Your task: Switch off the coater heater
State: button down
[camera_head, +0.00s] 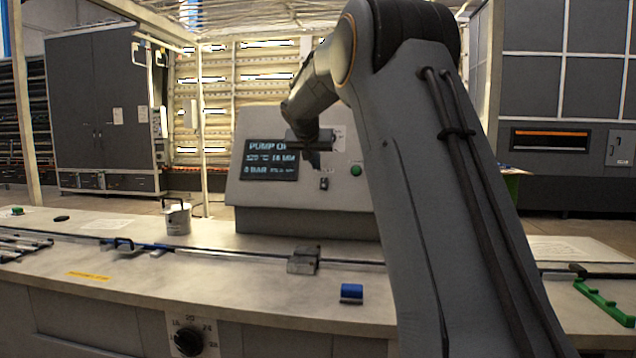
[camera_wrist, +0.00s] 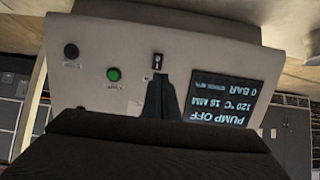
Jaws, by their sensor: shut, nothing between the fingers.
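The grey control box (camera_head: 300,206) stands at the back of the bench. It carries a dark display (camera_head: 270,165) and a small switch (camera_head: 324,184) on a light plate. The display also shows upside down in the wrist view (camera_wrist: 222,98) and reads PUMP OFF, 120 °C, 16 MM, 0 BAR. My gripper (camera_head: 314,164) is shut and empty, in front of the box and overlapping the display's right edge. In the wrist view its fingers (camera_wrist: 164,80) point at the switch (camera_wrist: 157,62), just below it in the picture. I cannot tell whether they touch.
A green button (camera_wrist: 113,74) and a black knob (camera_wrist: 70,51) are on the same panel. A white pot (camera_head: 177,220), a metal block (camera_head: 303,260) on the rail and a blue piece (camera_head: 351,293) are on the bench. A dial (camera_head: 188,342) is on its front.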

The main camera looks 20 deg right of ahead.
aim_at(322, 185)
jog(key=p+x, duration=0.4)
jog(key=x, duration=0.9)
